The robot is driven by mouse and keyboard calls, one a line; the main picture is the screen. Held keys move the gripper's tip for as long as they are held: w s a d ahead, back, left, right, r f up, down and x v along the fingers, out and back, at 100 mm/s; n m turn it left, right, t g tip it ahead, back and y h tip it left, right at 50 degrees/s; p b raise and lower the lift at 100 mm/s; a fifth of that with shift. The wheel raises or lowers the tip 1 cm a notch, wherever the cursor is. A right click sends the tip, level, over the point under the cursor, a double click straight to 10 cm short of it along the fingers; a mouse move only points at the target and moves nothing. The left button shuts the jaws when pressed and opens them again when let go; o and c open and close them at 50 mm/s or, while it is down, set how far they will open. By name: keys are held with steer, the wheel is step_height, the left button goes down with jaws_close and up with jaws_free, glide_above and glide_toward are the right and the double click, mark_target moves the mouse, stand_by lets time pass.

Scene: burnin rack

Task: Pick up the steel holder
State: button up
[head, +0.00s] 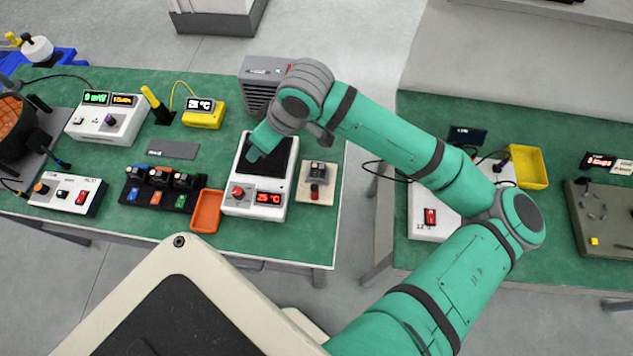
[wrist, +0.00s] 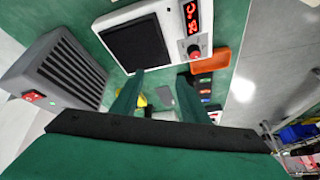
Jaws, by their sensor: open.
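My gripper (head: 254,153) is over the dark plate of the white hot-plate unit (head: 240,206), with nothing seen between its fingers. In the wrist view my gripper (wrist: 160,76) shows two fingers apart, beside the edge of the same white unit (wrist: 114,22). No part is clearly marked as the steel holder. A small grey metal block (head: 319,168) with a red knob stands on a beige board right of the unit; it may be the holder. A black rack (head: 143,197) at left holds several small dark-topped pieces with blue, orange and green fronts.
An orange tray (head: 206,222) lies between rack and hot plate. A grey vented box (head: 257,72) stands behind the unit. A yellow-cased meter (head: 202,118) is at back left. A second green bench at right carries a yellow bin (head: 541,166). A floor gap separates the benches.

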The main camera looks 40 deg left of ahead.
steer(key=w+d+f+t+h, duration=0.1)
steer(key=w+d+h, duration=0.15)
steer(key=d, duration=0.35)
steer(key=w+d+f+h, duration=0.2)
steer(key=d+h, duration=0.1)
steer(key=d, duration=0.3)
glide_above(315, 187)
step_height(315, 187, down, 4)
steer(key=shift+r, duration=0.1)
steer(key=shift+f, duration=3.3)
jaws_close()
